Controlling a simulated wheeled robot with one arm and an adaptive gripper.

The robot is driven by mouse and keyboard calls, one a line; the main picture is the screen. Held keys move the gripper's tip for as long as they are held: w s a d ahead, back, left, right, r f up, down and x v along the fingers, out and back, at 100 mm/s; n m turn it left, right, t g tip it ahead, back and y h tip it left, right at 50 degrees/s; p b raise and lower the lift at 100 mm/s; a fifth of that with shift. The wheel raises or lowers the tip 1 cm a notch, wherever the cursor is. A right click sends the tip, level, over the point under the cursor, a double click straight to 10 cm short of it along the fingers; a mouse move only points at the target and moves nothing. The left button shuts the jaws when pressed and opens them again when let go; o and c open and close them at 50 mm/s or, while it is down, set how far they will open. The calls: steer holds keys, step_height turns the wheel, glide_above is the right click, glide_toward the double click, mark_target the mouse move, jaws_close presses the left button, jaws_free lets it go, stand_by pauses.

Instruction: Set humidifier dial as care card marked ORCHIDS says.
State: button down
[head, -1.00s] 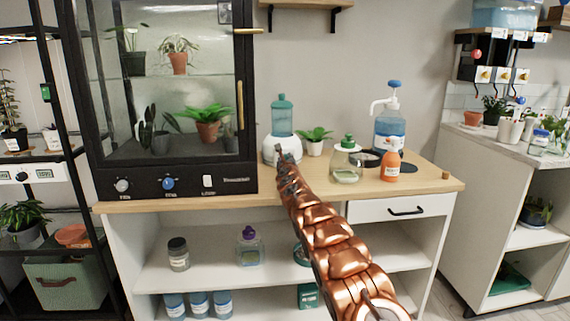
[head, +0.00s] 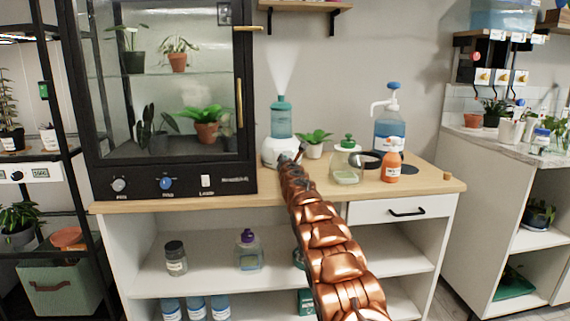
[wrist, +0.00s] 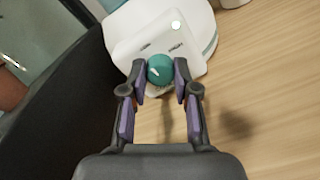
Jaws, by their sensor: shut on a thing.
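The humidifier has a white base (head: 270,152) and a teal tank (head: 281,120). It stands on the wooden counter beside the black plant cabinet, and a white plume of mist rises from its top. In the wrist view its teal round dial (wrist: 160,68) sits on the sloping white front panel (wrist: 135,45), with a pale mark on its lower left. My gripper (wrist: 161,78) is shut on the dial, one fingertip on each side. In the head view my gripper (head: 299,156) is at the humidifier's front right. I cannot make out a card marked ORCHIDS.
The glass plant cabinet (head: 97,183), with knobs along its bottom, stands close on the left. To the right are a small potted plant (head: 314,138), a green-capped jar (head: 346,165) and an orange bottle (head: 391,168). The front of the wooden counter (head: 240,203) is clear.

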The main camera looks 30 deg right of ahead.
steer(key=m, duration=0.3)
steer(key=shift+f+m, duration=0.15)
steer(key=shift+m, duration=0.15)
steer(key=m, duration=0.3)
steer(key=shift+m, duration=0.4)
steer(key=shift+a+m, duration=0.1)
steer(key=shift+m, duration=0.5)
steer(key=m, duration=0.2)
steer(key=shift+m+y, duration=0.4)
steer(key=shift+m+t+p, duration=0.3)
steer(key=shift+m+p, duration=0.4)
steer(key=shift+m, duration=0.9)
steer(key=c, duration=0.9)
jaws_free()
